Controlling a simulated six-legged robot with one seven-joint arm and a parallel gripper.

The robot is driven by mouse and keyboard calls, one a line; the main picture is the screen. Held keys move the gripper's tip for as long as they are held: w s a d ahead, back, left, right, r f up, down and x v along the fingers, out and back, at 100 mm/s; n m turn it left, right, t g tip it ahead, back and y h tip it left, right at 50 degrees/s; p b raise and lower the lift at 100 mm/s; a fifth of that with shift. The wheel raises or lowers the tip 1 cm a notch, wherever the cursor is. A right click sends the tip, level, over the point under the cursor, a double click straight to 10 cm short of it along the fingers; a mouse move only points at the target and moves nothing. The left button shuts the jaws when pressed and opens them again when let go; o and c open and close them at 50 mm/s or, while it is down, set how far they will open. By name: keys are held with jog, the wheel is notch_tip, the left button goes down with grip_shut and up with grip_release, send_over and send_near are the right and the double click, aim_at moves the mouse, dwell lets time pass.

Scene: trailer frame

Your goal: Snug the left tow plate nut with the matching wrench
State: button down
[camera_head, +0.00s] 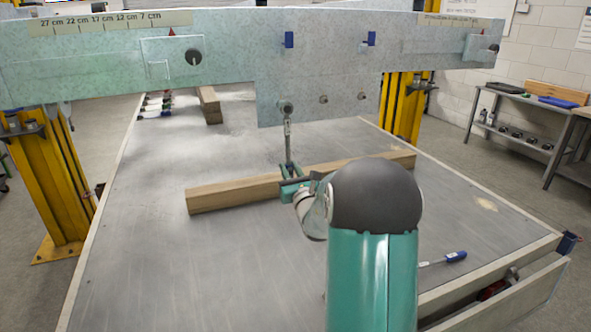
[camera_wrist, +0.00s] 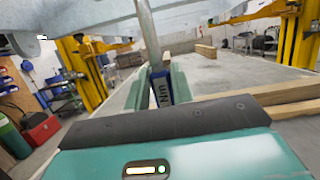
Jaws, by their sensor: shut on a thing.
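The galvanized tow plate (camera_head: 340,75) hangs down from the cross beam at the centre of the head view. My gripper (camera_head: 291,177) is shut on a wrench (camera_head: 288,140) that stands about upright below the plate's lower left. The wrench head (camera_head: 287,107) is at the left nut position and hides the nut; I cannot tell how fully it is seated. Two other fasteners (camera_head: 323,98) (camera_head: 361,95) show to the right. In the wrist view, the fingers (camera_wrist: 161,80) grip the blue handle (camera_wrist: 159,92) marked "Nm", and its metal shaft (camera_wrist: 148,38) rises out of view.
A timber (camera_head: 230,194) lies across the bench behind my gripper, and another (camera_head: 208,104) lies farther back. Several tools (camera_head: 153,104) lie at the far left. A blue-handled tool (camera_head: 456,256) lies at right. Yellow posts (camera_head: 50,180) stand beside the bench. The left bench surface is clear.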

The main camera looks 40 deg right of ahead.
jog(key=shift+w+a+r+m, duration=0.1)
jog(key=shift+w+a+m, duration=0.2)
jog(key=shift+a, duration=0.4)
jog(key=shift+s+d+r+n+y, duration=0.1)
jog(key=shift+s+d+n+y, duration=0.15)
jog(key=shift+d+n, duration=0.4)
jog(key=shift+s+d+n+y, duration=0.25)
jog(key=shift+d+n, duration=0.2)
jog(key=shift+d, duration=0.25)
jog(key=s+d+r+n+y, duration=0.4)
jog(key=d+r+n, duration=0.4)
jog(key=d+n, duration=0.5)
jog(key=shift+r+g, duration=0.3)
jog(key=shift+r, duration=0.1)
jog(key=shift+w+a+f+m, duration=0.15)
jog(key=shift+a+f+m, duration=0.25)
jog(key=shift+f, duration=0.2)
jog(key=shift+w+a+f+m, duration=0.1)
jog(key=shift+a+f+m, duration=0.2)
jog(key=shift+f+m, duration=0.25)
